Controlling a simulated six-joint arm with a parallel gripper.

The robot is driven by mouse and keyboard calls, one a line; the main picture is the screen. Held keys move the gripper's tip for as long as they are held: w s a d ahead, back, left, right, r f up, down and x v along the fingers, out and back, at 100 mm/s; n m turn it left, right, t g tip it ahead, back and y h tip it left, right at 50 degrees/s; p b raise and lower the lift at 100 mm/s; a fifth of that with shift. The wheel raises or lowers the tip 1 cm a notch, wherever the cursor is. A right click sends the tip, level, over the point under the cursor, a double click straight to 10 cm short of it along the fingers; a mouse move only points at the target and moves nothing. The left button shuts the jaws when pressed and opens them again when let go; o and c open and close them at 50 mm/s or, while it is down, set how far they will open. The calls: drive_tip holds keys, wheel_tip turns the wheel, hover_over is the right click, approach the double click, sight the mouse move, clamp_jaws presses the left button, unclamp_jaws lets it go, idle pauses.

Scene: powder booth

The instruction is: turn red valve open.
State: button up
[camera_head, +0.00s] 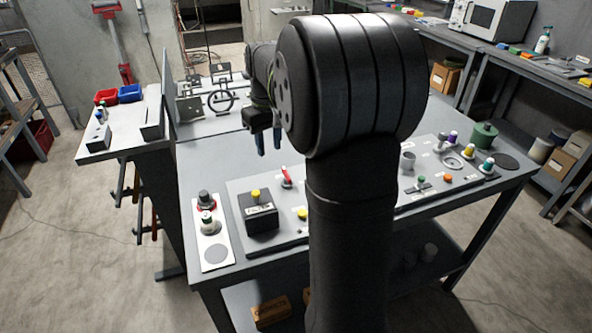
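The red valve handle (287,174) stands tilted on a grey panel (240,187) on the table, just left of my arm. A pale fitting shows at its base. My gripper (270,150) points down above and slightly left of the red handle in the picture, apart from it. Its two fingers show a gap with nothing between them. My arm hides the middle of the table and part of the panel to the right of the handle.
A black box with a yellow button (261,212) sits left of the valve. A white plate with dark knobs (212,240) lies at the left edge. A wheel (221,100) stands behind. A panel with colored knobs (447,178) and a green pot (484,137) are at right.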

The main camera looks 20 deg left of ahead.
sight(286, 173)
drive_tip(key=w+d+r+m, duration=0.2)
drive_tip(key=w+r+m, duration=0.1)
drive_tip(key=w+r, duration=0.2)
wheel_tip(286, 173, down, 17)
drive_tip(key=shift+w+r, duration=0.1)
idle(0.3)
clamp_jaws()
